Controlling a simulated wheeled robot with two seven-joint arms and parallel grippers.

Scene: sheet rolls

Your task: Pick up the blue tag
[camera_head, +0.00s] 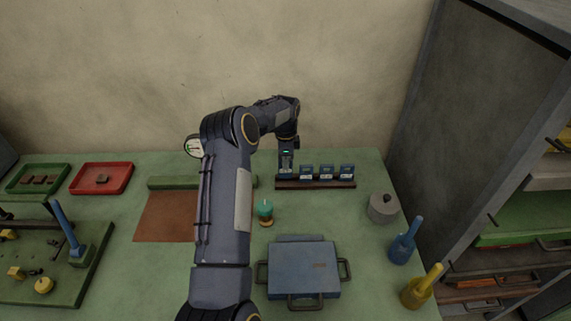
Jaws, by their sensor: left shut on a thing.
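A dark rack (316,184) stands near the back of the green table. My left gripper (287,168) points down at the rack's left end, left of these tags. It is shut on a small blue tag, mostly hidden by the fingers. I cannot tell whether that tag is still in the rack or just above it. My right gripper is not in view.
A blue case (303,268) with handles lies in front, and a green-topped object (265,212) stands beside my left arm. A grey lidded pot (383,207), a blue bottle (404,243) and a yellow bottle (421,289) stand right. A dark shelf borders the table's right side.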

